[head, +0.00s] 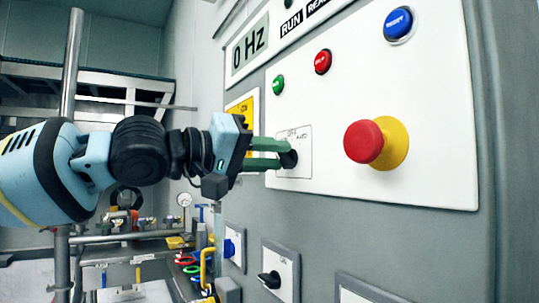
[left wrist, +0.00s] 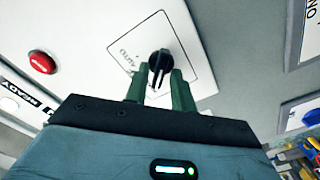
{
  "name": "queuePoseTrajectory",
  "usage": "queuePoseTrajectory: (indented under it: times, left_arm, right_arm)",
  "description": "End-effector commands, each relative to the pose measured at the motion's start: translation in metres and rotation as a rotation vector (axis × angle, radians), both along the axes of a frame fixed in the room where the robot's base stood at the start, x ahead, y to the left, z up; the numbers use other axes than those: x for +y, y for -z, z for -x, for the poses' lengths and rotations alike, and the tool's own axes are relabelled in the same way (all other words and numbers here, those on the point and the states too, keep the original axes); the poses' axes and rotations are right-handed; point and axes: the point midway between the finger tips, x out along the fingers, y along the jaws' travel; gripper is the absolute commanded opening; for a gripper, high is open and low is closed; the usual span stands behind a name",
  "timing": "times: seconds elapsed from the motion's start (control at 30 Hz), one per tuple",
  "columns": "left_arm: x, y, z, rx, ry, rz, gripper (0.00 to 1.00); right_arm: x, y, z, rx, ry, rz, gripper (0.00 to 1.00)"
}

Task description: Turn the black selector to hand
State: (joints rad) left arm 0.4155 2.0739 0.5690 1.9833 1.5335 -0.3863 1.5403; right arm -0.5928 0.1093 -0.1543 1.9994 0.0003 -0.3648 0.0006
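The black selector (head: 289,158) sits on a white plate (head: 301,172) on the upright control panel. Small lettering above it seems to read OFF and AUTO; the rest of its lettering is hidden. In the left wrist view the selector (left wrist: 160,62) shows as a round black knob with a narrow grip bar. My left gripper (head: 284,154) reaches it from the left with two green fingers. In the left wrist view the fingertips (left wrist: 160,72) lie on either side of the bar, with a gap between them. Contact is unclear. My right gripper is out of view.
A red mushroom button (head: 364,142) on a yellow collar sticks out to the right. Green (head: 278,85), red (head: 323,62) and blue (head: 398,23) buttons sit above. A second black selector (head: 270,280) is on a lower box. Pipes and valves stand lower left.

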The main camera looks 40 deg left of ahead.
Motion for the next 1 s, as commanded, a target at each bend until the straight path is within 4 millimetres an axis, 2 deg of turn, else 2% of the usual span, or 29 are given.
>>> queuePoseTrajectory:
  times: [0.4,0.8,1.0]
  left_arm:
    - [0.002,-0.002,0.004,-0.004,0.000,0.001,0.33]
    - [0.022,-0.003,0.055,-0.007,0.002,0.004,0.33]
    - [0.029,-0.002,0.069,-0.005,0.001,0.002,0.33]
  right_arm:
    - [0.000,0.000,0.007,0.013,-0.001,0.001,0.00]
    - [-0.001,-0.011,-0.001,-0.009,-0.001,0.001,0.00]
    - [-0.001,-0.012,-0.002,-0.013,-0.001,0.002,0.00]
